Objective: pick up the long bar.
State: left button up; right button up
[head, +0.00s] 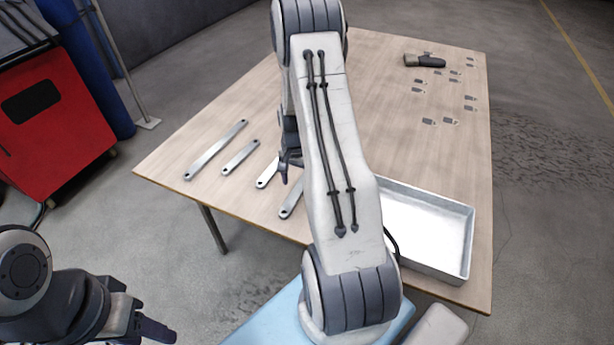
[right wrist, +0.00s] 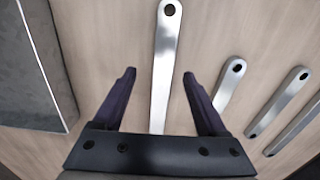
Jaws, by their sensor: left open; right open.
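Several flat galvanized bars lie on the wooden table (head: 395,130). In the head view the leftmost bar (head: 215,150) looks longest of those seen whole. A shorter bar (head: 240,157) and a third bar (head: 268,172) lie to its right. The bar nearest the tray (head: 291,200) is partly hidden by my right arm. My right gripper (head: 288,168) is open above the bars. In the right wrist view that nearest bar (right wrist: 164,65) runs between the open fingers (right wrist: 162,90), not gripped; its near end is hidden. My left gripper (head: 150,322) is open and empty, off the table at lower left.
A metal tray (head: 473,235) stands on the table right of my right arm; its wall also shows in the right wrist view (right wrist: 50,50). A dark tool (head: 428,60) and several small brackets (head: 430,121) lie at the back right. A red cabinet (head: 60,110) stands left, off the table.

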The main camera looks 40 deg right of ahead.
aim_at(295, 194)
jog(key=f, duration=0.5)
jog(key=shift+w+a, duration=0.1)
jog(key=shift+w, duration=0.2)
grip_shut()
